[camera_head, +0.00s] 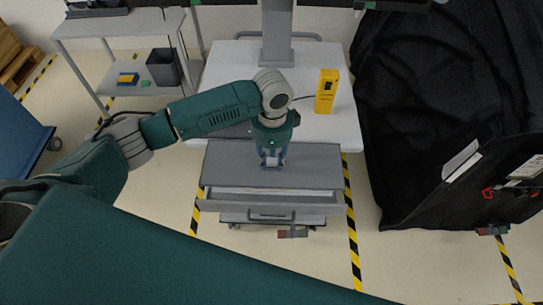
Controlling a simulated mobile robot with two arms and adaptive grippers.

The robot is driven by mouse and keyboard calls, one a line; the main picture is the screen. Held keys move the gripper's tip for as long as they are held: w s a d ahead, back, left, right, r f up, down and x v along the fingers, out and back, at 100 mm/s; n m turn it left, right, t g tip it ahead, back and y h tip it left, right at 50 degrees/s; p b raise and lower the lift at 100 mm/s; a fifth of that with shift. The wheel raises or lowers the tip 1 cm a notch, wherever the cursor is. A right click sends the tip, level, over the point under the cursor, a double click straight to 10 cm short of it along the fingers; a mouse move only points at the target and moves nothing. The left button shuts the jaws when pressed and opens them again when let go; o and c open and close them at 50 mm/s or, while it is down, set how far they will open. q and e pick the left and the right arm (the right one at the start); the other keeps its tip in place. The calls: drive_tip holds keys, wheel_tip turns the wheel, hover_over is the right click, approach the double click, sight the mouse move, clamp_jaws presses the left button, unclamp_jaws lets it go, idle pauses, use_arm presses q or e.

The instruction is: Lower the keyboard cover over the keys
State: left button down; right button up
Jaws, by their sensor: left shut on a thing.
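The keyboard cover (315,168) is a flat grey panel on the front of the cart, below the white worktop. My left gripper (271,160) points down over the middle of this panel and is shut on a small pale grip (272,164) at its surface. The fingers hide part of the grip. Below the panel's front edge a pale strip (262,190) shows inside the pulled-out drawer (305,205); I cannot make out single keys. How far the cover is tilted is hard to tell from above. My right gripper is not in view.
The white worktop (225,68) carries a grey column and a yellow device (326,91) at the right. A large black covered cart (440,110) stands close on the right. A side table (110,24) stands back left, with a dark bin (164,67) on its lower shelf.

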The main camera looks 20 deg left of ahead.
use_arm(q)
drive_tip(key=shift+f, duration=0.45)
drive_tip(key=shift+f+b, duration=0.5)
drive_tip(key=shift+f, duration=0.45)
drive_tip(key=shift+f+b, duration=3.4)
drive_tip(key=shift+b, duration=0.65)
drive_tip(key=shift+w+a+r, duration=0.1)
drive_tip(key=shift+w+r, duration=0.1)
drive_tip(key=shift+w, duration=0.05)
drive_tip(key=shift+w+a, duration=0.2)
drive_tip(key=shift+w, duration=0.5)
drive_tip(key=shift+w+a, duration=0.2)
drive_tip(key=shift+w, duration=0.5)
drive_tip(key=shift+f, duration=0.9)
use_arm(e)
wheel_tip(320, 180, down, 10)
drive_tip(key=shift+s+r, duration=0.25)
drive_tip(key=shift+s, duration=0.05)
